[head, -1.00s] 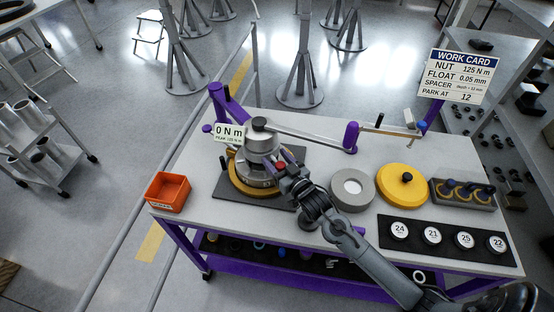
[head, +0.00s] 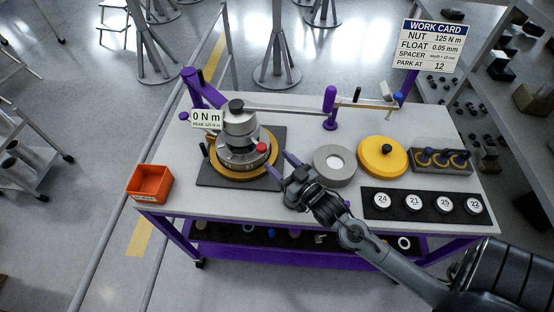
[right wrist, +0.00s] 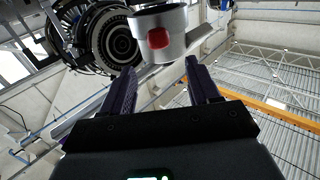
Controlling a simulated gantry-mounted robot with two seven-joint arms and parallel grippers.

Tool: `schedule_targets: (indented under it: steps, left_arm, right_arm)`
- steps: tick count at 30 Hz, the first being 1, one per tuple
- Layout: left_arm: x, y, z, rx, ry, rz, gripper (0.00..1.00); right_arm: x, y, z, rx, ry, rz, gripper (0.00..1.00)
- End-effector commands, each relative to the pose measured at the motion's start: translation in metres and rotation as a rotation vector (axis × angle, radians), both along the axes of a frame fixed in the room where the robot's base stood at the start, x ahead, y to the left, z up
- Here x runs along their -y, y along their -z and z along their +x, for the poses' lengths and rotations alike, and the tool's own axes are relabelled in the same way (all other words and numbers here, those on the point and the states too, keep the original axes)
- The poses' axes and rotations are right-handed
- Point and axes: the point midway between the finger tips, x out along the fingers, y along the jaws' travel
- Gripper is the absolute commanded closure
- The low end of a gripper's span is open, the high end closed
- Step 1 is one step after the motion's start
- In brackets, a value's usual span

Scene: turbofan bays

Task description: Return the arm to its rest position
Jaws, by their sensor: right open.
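My right gripper (head: 281,167) is open and empty, with its purple fingers spread. It is just right of the silver stacked assembly (head: 240,130), which stands on a gold ring (head: 268,168) on a dark mat (head: 210,181). The assembly has a black top knob and a red knob (head: 262,147) on its side. In the right wrist view, the open fingers (right wrist: 160,66) point up past a silver cylinder with a red knob (right wrist: 158,38), with nothing clamped between them. My right arm reaches in from the lower right. My left gripper is not in view.
Right of the gripper are a grey ring (head: 334,166), a yellow disc (head: 383,157), a tray of several gold-ringed pieces (head: 442,170) and a black strip of numbered discs (head: 398,212). An orange bin (head: 150,184) sits at the left corner. A bar spans the back.

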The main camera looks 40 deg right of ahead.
Motion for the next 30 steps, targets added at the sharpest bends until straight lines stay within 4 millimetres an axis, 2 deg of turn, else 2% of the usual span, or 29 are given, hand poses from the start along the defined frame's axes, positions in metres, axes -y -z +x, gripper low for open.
schedule_targets:
  steps: [10, 14, 17, 20, 23, 27, 30]
  left_arm:
    - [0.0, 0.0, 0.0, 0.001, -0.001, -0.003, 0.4]
    - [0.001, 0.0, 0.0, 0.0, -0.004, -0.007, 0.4]
    - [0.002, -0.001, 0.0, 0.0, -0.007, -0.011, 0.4]
    - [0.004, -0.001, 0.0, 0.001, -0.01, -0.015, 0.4]
    - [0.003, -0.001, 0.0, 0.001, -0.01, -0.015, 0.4]
    - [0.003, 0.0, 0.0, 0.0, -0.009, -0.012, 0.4]
    - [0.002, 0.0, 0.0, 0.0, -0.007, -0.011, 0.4]
  right_arm:
    - [0.0, 0.0, 0.0, 0.0, 0.0, 0.0, 0.39]
    - [-0.002, 0.009, -0.005, -0.018, 0.002, 0.009, 0.39]
    - [-0.021, 0.014, -0.017, -0.031, -0.015, 0.049, 0.39]
    - [-0.049, 0.024, -0.031, -0.139, -0.035, 0.097, 0.39]
    - [-0.074, 0.04, -0.048, -0.306, -0.055, 0.116, 0.39]
    - [-0.106, 0.062, -0.084, -0.589, -0.094, 0.105, 0.39]
    - [-0.121, 0.074, -0.113, -0.775, -0.124, 0.075, 0.39]
